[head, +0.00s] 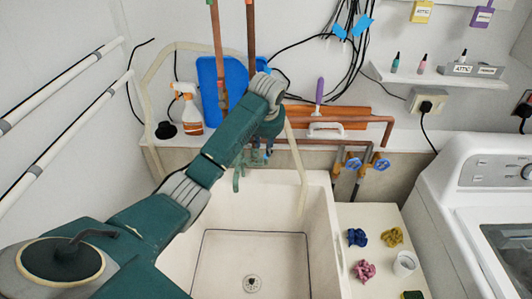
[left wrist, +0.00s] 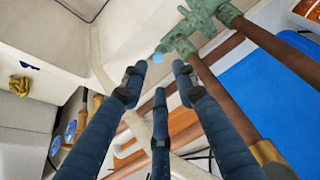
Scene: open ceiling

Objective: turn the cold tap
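The tap assembly is greenish, weathered metal on copper pipes. In the head view, part of it (head: 238,176) shows above the back of the white sink, below my left arm. In the left wrist view the green tap body (left wrist: 202,22) is at the upper right, with a small light-blue part (left wrist: 159,57) at its end. My left gripper (left wrist: 159,78) has its dark fingers spread, with nothing between them. The blue part appears just beyond the fingertips; I cannot tell whether they touch. In the head view my arm mostly hides this gripper. My right gripper is not in view.
The white sink (head: 210,215) lies below the arm. Blue valve wheels (head: 381,164) are on pipes to its right. A spray bottle (head: 188,110) and blue board (head: 211,82) stand behind. A washing machine (head: 455,180) is at right. A pale hose (head: 296,165) hangs into the sink.

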